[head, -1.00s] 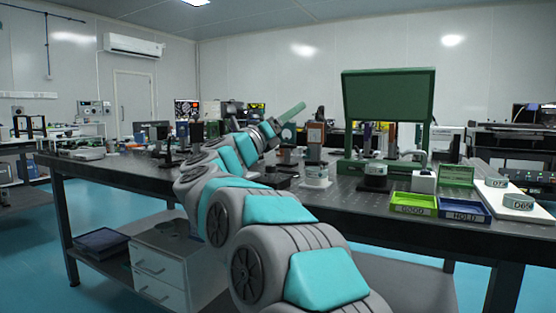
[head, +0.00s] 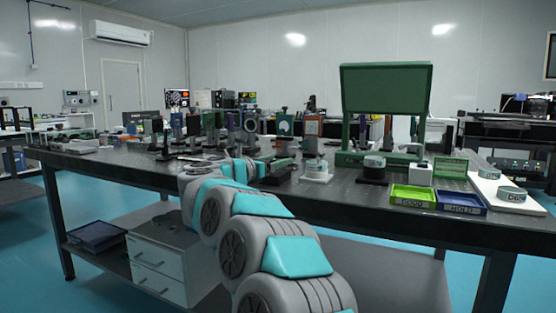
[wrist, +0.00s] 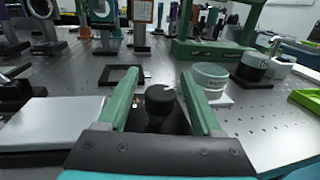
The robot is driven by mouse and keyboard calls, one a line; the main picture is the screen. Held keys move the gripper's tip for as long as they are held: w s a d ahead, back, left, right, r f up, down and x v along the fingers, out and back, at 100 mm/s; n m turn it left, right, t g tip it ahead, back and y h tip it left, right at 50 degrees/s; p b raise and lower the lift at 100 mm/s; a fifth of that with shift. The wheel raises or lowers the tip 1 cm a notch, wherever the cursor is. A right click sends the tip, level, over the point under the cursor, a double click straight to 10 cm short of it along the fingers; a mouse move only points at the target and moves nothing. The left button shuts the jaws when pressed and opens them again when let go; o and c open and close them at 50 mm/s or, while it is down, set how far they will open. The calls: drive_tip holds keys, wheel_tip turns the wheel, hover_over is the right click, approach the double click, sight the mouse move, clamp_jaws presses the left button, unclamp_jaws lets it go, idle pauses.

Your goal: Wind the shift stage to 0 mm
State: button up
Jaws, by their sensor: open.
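In the wrist view, the two green fingers of my gripper (wrist: 160,80) are open and spread apart. A black round knob (wrist: 160,100) with a small white mark on its top stands between them, with a visible gap to each finger. It looks like the winding knob of the shift stage, whose body is mostly hidden behind my gripper's palm. No scale reading is legible. In the head view, my arm reaches over the table's front edge and its end is low among the devices; the fingers are not clear there.
A round labelled container (wrist: 210,76) stands just right of the right finger. A flat pale plate (wrist: 50,122) lies to the left. A green stand (head: 386,90), a green tray (head: 413,196) and a blue tray (head: 461,202) are on the optical table (head: 345,200).

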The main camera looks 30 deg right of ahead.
drive_tip(key=shift+w+d, duration=0.15)
drive_tip(key=shift+d, duration=0.25)
drive_tip(key=shift+c, duration=0.4)
clamp_jaws()
